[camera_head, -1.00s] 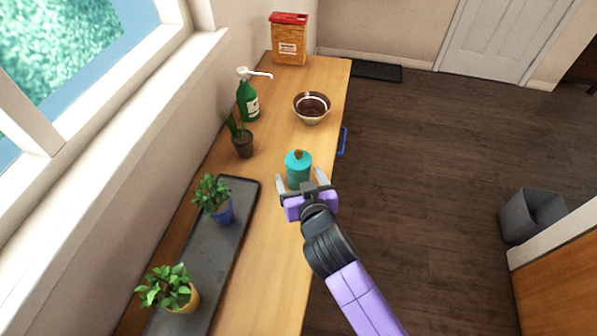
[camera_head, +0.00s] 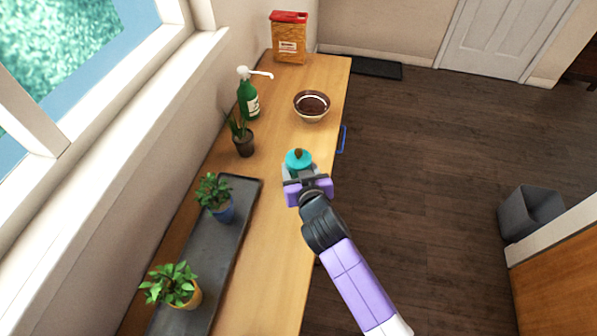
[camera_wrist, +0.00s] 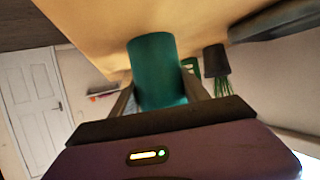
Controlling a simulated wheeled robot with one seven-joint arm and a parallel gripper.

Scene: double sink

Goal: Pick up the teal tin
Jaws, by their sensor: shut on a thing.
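The teal tin (camera_head: 299,157) stands on the wooden counter, with a brown knob on its lid. In the wrist view its teal side (camera_wrist: 156,70) fills the space between the fingers. My gripper (camera_head: 301,174) is around the tin from the near side, shut on it, one finger at each side. The gripper hides the tin's lower part in the head view. I cannot tell whether the tin's base touches the counter.
A brown bowl (camera_head: 312,105) is beyond the tin. A green pump bottle (camera_head: 248,100) and a dark potted plant (camera_head: 243,140) stand to the left. A dark tray (camera_head: 226,245) holds two potted plants. A red-lidded box (camera_head: 289,38) stands at the far end.

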